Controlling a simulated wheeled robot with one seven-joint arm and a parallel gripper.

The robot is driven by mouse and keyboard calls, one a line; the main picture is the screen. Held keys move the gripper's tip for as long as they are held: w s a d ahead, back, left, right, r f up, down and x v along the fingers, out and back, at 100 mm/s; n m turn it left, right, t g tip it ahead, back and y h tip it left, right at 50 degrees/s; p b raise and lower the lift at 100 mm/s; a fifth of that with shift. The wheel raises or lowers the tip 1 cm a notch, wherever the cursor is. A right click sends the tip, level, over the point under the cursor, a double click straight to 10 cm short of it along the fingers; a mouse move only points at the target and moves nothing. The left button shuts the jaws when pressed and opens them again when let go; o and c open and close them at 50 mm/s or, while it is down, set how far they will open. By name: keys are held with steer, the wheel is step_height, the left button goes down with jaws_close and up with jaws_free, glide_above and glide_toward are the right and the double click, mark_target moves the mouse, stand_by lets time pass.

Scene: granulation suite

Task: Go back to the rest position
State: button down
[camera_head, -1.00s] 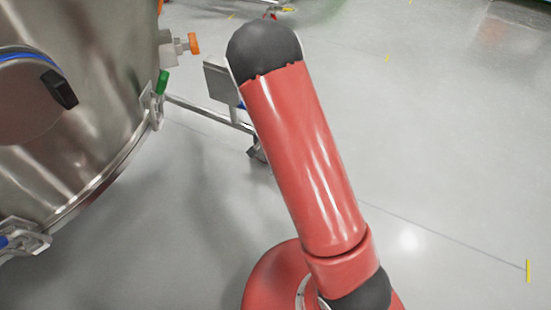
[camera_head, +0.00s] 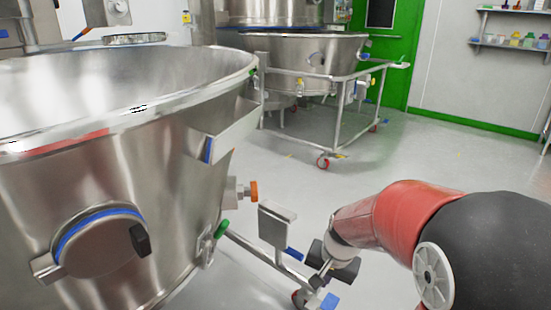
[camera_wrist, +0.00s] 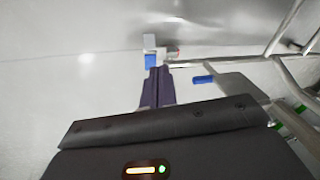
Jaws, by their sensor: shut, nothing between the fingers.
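My gripper (camera_wrist: 160,70) shows in the wrist view with its two dark fingers together and nothing between them. In the head view my gripper (camera_head: 319,280) is small and dark, at the end of my red arm, which reaches in from the right. It is beside the lower frame of the near steel bowl (camera_head: 180,185), to the right of the bowl. The fingertips point down toward the floor near a blue caster pedal (camera_head: 330,301). I cannot tell how far the tips are from the pedal.
The near bowl fills the left, with an orange-tipped valve (camera_head: 253,191) on its side. Its frame has a grey plate (camera_head: 277,222). A second wheeled bowl (camera_head: 305,55) stands behind, before a green door (camera_head: 398,50). Floor (camera_head: 400,150) between is clear.

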steer(key=s+d+r+n+t+p, duration=0.1)
steer(key=s+d+r+n+p, duration=0.1)
steer(key=s+r, duration=0.7)
steer(key=s+d+r+n+t+h+p, duration=0.1)
steer(key=s+r+n+t, duration=0.1)
steer(key=s+r, duration=0.6)
steer(key=shift+s+d+r+n+p, duration=0.35)
steer(key=shift+s+d+n+p, duration=0.05)
steer(key=shift+s, duration=0.25)
steer(key=shift+a, duration=0.1)
